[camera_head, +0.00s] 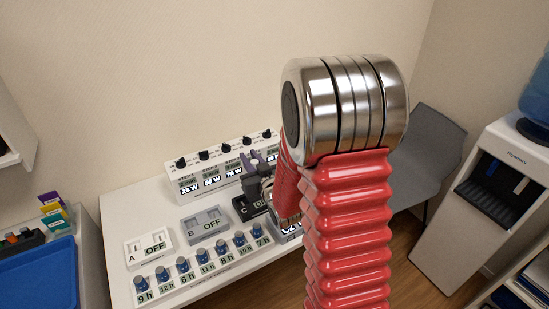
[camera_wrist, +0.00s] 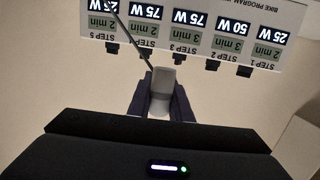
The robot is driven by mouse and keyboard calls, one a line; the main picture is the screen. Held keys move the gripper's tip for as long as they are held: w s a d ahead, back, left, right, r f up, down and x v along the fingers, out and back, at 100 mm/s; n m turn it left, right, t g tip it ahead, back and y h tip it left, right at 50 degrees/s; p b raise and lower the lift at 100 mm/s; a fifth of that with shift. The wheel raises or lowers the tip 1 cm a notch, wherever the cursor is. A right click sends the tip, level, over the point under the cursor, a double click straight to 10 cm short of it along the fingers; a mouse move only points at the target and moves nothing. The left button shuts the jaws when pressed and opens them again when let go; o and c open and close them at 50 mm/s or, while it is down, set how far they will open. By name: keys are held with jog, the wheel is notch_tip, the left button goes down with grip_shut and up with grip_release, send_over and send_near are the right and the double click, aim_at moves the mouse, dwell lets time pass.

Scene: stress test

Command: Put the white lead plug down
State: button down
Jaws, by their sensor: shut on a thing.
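The white lead plug (camera_wrist: 161,88) is between the two dark fingers of my gripper (camera_wrist: 160,94) in the wrist view, and my gripper is shut on it. A thin dark lead runs from the plug up and to the left, across the program panel. In the head view, my gripper (camera_head: 256,162) is partly hidden behind my red arm, above the white table (camera_head: 178,212) and in front of the panel.
The bike program panel (camera_head: 200,182) with several black knobs stands at the table's back. A grey chair (camera_head: 428,145) and water dispenser (camera_head: 463,200) stand right.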

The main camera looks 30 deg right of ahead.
jog(key=w+a+y, duration=0.1)
jog(key=a, duration=1.1)
jog(key=shift+w+r+n, duration=0.15)
jog(key=shift+w+n, duration=0.1)
jog(key=shift+n, duration=0.05)
jog(key=shift+d, duration=0.15)
